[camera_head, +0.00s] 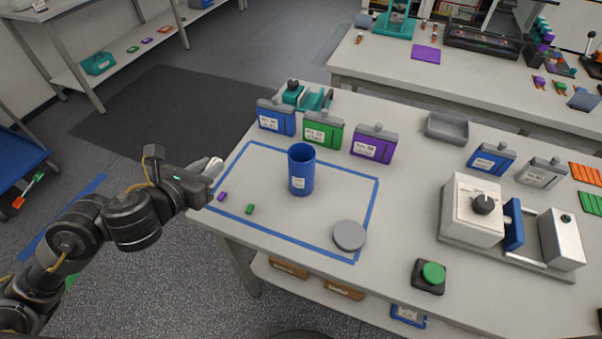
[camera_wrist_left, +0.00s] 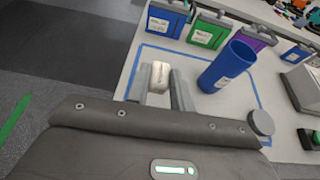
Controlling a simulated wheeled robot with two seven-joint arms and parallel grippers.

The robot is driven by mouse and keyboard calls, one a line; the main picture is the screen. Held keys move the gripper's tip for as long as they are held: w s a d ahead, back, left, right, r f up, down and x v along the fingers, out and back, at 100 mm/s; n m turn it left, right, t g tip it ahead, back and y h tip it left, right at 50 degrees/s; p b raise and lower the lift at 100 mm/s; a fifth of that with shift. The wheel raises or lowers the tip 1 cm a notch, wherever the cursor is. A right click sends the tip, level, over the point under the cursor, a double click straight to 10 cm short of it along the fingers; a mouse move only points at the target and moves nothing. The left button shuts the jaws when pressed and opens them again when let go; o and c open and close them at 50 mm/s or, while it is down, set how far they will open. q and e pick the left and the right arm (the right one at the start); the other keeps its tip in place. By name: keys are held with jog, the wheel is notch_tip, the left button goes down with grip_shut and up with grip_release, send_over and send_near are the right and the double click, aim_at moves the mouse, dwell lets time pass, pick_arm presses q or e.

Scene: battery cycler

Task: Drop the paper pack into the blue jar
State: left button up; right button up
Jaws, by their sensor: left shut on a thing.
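The blue jar (camera_head: 301,172) stands upright and open-topped inside the blue tape outline on the table. It also shows in the left wrist view (camera_wrist_left: 228,68). My left gripper (camera_head: 212,170) is at the table's left edge, left of the jar and apart from it. It is shut on the white paper pack (camera_head: 201,163), which shows between the two fingers in the left wrist view (camera_wrist_left: 160,76). My right gripper is not in view.
A grey round lid (camera_head: 348,235) lies right of the jar. A purple piece (camera_head: 222,196) and a green piece (camera_head: 250,209) lie in front of it. Blue, green (camera_head: 323,131) and purple (camera_head: 372,145) packs stand behind. A white machine (camera_head: 472,212) stands at right.

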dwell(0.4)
pick_arm(q)
jog(key=shift+w+f+m+g+h, duration=0.1)
jog(key=shift+w+m+g+h, duration=0.1)
jog(key=shift+m+h, duration=0.2)
jog(key=shift+w+m+g+h, duration=0.1)
jog(key=shift+m+g+h, duration=0.1)
jog(key=shift+m+h, duration=0.2)
jog(key=shift+s+a+f+m+g+h, duration=0.2)
jog(key=shift+m+g+h, duration=0.2)
jog(key=shift+m+h, duration=0.2)
jog(key=shift+s+a+f+m+g+h, duration=0.1)
jog(key=shift+a+f+m+g+h, duration=0.05)
jog(key=shift+m+g+h, duration=0.35)
jog(key=s+a+m+g+h, duration=0.1)
jog(key=s+m+g+h, duration=0.1)
jog(key=shift+s+a+f+m, duration=0.15)
jog(key=shift+s+a+m, duration=0.1)
jog(key=shift+a+m, duration=0.15)
